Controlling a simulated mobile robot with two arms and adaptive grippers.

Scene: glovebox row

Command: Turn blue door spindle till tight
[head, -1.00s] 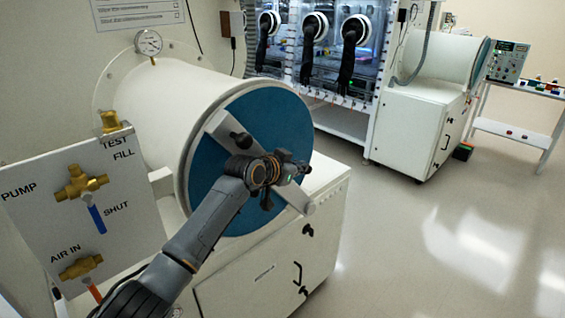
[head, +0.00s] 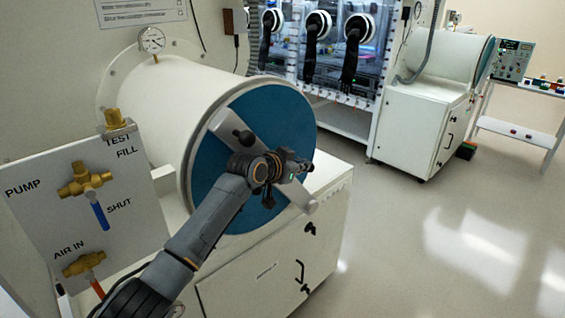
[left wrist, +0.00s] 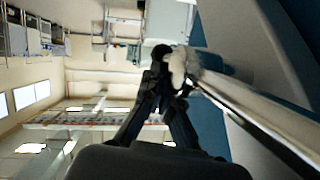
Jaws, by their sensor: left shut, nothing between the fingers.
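The blue door (head: 222,170) closes the near end of a white cylinder chamber. A pale grey bar (head: 226,128) lies slantwise across it, with a dark knob at its upper end. The middle of the bar, where the spindle sits, is hidden behind my left wrist. My left gripper (head: 304,167) is in front of the door's right part, its fingers shut and empty. In the left wrist view the fingers (left wrist: 162,82) meet beside a pale rounded part (left wrist: 178,66) of the door fitting; I cannot tell whether they touch. My right gripper is not in view.
A valve panel (head: 130,195) with brass valves and a blue lever (head: 98,212) stands left of my arm. A white cabinet (head: 235,292) is under the chamber. A gauge (head: 151,40) tops the chamber. The floor (head: 430,230) at right is clear.

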